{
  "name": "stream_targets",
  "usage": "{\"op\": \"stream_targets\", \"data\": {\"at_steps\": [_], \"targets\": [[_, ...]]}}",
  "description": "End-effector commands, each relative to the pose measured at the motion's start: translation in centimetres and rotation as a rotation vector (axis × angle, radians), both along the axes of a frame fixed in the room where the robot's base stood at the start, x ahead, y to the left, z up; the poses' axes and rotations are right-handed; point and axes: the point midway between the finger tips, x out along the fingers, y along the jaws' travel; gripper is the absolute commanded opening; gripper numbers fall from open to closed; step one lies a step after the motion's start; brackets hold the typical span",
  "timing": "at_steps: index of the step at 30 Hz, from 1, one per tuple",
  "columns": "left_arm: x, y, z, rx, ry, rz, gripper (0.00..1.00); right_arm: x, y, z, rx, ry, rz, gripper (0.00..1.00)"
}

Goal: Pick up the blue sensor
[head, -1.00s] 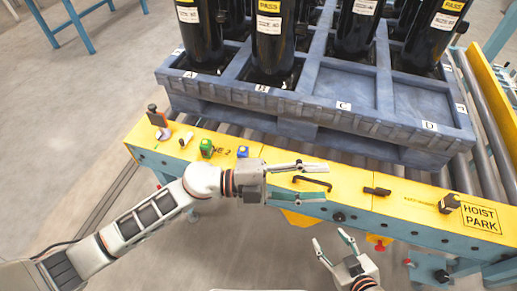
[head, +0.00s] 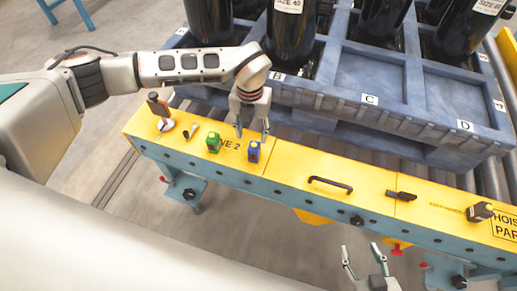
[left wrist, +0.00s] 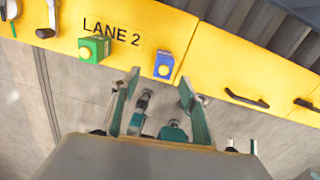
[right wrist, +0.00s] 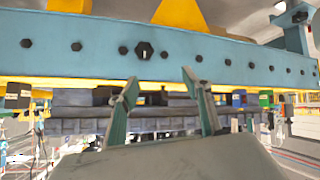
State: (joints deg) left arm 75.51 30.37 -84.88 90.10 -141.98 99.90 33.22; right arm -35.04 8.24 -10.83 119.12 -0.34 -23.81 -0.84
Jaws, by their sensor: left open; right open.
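In the left wrist view the blue sensor (left wrist: 164,65) lies beyond and between my open fingertips. My left gripper (head: 252,130) is open and empty, pointing down just behind the blue sensor in the head view; I cannot tell whether it touches it. My right gripper (head: 363,250) is open and empty, in front of and below the panel's front edge.
The yellow panel (head: 290,178) also carries a black handle (head: 330,184), a black latch (head: 401,196) and an orange-black tool (head: 159,107). Behind it, a blue-grey pallet (head: 375,125) holds tall black compressors (head: 290,35). Floor is clear in front of the panel.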

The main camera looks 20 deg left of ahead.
Motion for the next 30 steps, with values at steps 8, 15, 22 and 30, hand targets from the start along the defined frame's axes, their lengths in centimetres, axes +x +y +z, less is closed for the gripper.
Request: {"op": "stream_targets", "data": {"at_steps": [8,15,22,30], "targets": [[-0.1,-0.3,-2.8,-0.004,0.006,-0.003,0.44,0.5,0.1,0.2,0.004,-0.013,0.002,0.49],[-0.1,-0.7,-6.4,-0.005,0.013,-0.003,0.44,0.6,0.5,-0.4,0.008,-0.013,0.01,0.49],[0.2,-0.7,-7.2,-0.005,0.004,-0.003,0.44,1.1,0.7,0.6,0.011,-0.032,0.019,0.49],[0.2,-0.7,-7.1,-0.005,0.003,-0.004,0.03,1.0,0.8,0.6,0.012,-0.031,0.019,0.49]]}}
